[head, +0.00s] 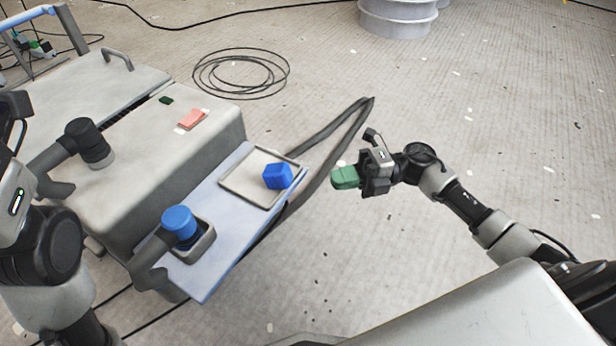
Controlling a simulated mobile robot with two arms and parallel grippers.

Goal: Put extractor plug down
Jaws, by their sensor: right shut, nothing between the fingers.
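I cannot tell for sure which part is the extractor plug. A blue round-topped cylinder (180,223) with a dark grey elbow stands in a small square holder (206,241) at the front of the pale blue shelf. A similar dark cylinder with an elbow (90,142) is on top of the grey cabinet. A blue block (277,176) lies in the shallow tray. My right gripper (345,178), with green fingertips, is shut and empty over the floor, right of the tray and apart from it. My left wrist shows at the left edge; its fingertips cannot be made out.
The pale blue shelf (228,252) holds the shallow tray (240,189). The grey cabinet (150,170) carries a red pad (193,118). A dark strap-like loop (338,135) rises behind the tray. A coiled cable (240,74) lies on the floor. The floor on the right is mostly clear.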

